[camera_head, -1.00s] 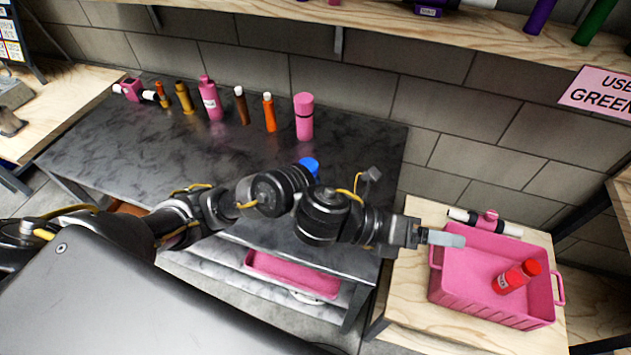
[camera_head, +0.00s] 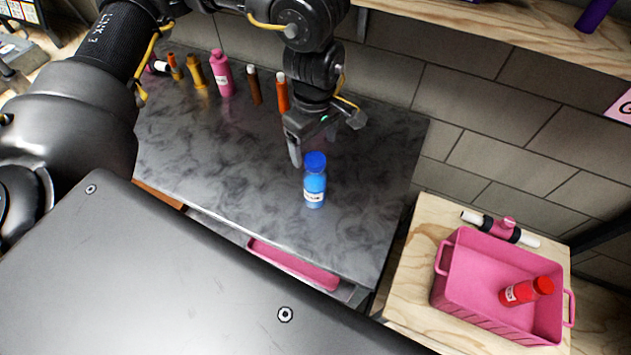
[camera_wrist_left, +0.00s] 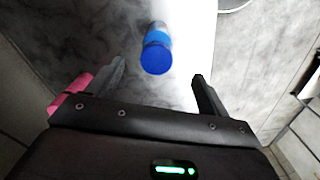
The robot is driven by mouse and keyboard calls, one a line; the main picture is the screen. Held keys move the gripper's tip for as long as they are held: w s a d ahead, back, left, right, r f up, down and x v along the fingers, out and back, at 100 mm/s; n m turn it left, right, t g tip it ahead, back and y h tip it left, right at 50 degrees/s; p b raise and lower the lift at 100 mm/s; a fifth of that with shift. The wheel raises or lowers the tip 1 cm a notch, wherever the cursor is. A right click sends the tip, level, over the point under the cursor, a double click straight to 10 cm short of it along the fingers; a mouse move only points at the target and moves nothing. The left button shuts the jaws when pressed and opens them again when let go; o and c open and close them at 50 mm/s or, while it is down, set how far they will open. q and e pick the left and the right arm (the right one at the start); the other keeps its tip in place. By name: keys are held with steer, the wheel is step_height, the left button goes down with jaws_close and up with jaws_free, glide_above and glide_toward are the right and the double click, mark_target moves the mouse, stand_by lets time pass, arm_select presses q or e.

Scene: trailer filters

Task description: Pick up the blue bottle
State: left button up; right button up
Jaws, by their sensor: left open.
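The blue bottle (camera_head: 314,186) stands upright on the dark marbled table (camera_head: 240,170), with a darker blue cap and a white label. In the left wrist view the blue bottle (camera_wrist_left: 157,52) shows from above, ahead of the two fingers and between their lines. My left gripper (camera_head: 309,150) is open and empty, just behind and above the bottle in the head view. It also shows in the left wrist view (camera_wrist_left: 160,80), its fingers apart with nothing between the tips. My right gripper is not in view.
A pink bottle (camera_head: 222,73), a brown one (camera_head: 254,85) and an orange one (camera_head: 282,92) stand along the table's back. The table around the blue bottle is clear.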

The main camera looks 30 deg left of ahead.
mark_target(315, 161)
arm_select(q)
step_height(315, 161, down, 5)
steer(key=shift+f+p, duration=0.2)
steer(key=shift+p, duration=0.25)
steer(key=shift+f+p, duration=0.3)
steer(key=shift+p, duration=0.05)
steer(key=f, duration=0.2)
steer(key=f+p, duration=0.1)
steer(key=shift+w+a+f, duration=0.1)
steer(key=shift+w+f, duration=0.15)
steer(key=shift+f, duration=0.55)
steer(key=shift+c, duration=0.5)
steer(key=c, duration=1.5)
steer(key=shift+r, duration=0.1)
